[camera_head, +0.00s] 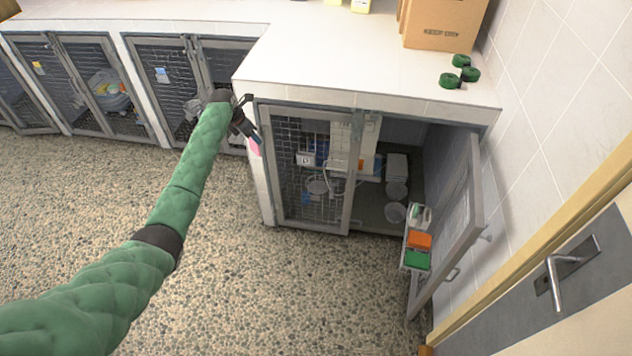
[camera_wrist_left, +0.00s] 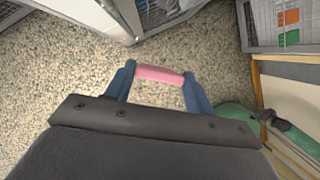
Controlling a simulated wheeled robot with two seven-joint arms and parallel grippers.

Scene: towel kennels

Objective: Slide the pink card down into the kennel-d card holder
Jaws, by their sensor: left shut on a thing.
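My left gripper (camera_head: 249,136) is shut on the pink card (camera_head: 255,148). In the left wrist view the card (camera_wrist_left: 159,75) spans between the two blue fingertips, above the floor. In the head view the gripper is near the front left corner of the right-hand kennel, whose left mesh panel (camera_head: 309,190) is shut. A small white tag (camera_head: 305,159) shows at that panel. I cannot tell whether it is the kennel-d card holder.
Cardboard box (camera_head: 443,25) and green rolls (camera_head: 460,72) sit on the counter (camera_head: 330,60). The pebbled floor (camera_head: 270,290) is clear.

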